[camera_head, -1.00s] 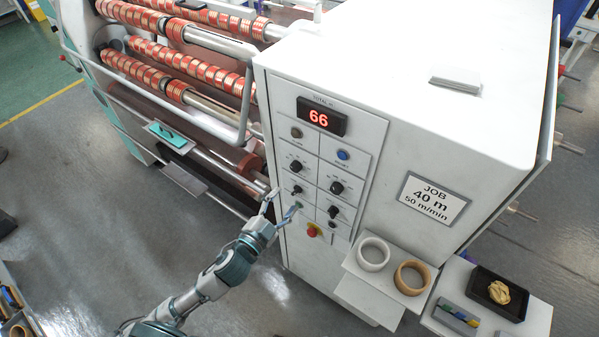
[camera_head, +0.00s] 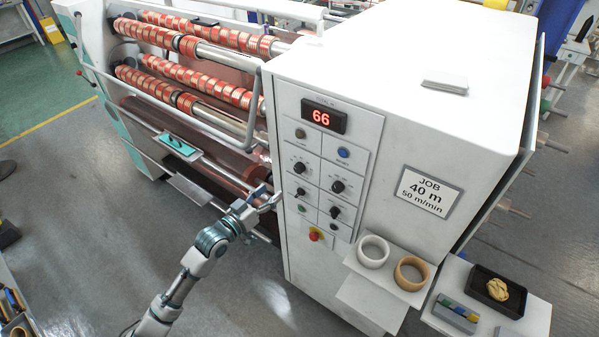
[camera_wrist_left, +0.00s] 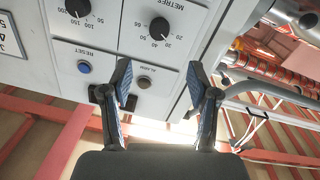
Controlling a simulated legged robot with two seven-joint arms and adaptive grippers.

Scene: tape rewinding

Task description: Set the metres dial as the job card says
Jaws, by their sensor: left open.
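The metres dial (camera_head: 299,168) is a black knob at the left of the white control panel. In the left wrist view the metres dial (camera_wrist_left: 160,28) is above and beyond the fingertips, seen upside down with numbers around it; I cannot tell its exact setting. My left gripper (camera_head: 268,197) is open and empty at the panel's left edge, below and left of the dial. In the left wrist view its fingers (camera_wrist_left: 160,82) are apart, with the alarm lamp between them in the picture. The job card (camera_head: 430,191) reads 40 m, 50 m/min. My right gripper is out of view.
The red display (camera_head: 323,117) shows 66. A blue reset button (camera_head: 343,152), another black dial (camera_head: 338,187) and a red stop button (camera_head: 314,235) are close by. Rollers with red tape (camera_head: 190,85) and a rail lie left. A shelf below holds a white roll (camera_head: 373,252) and a tan roll.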

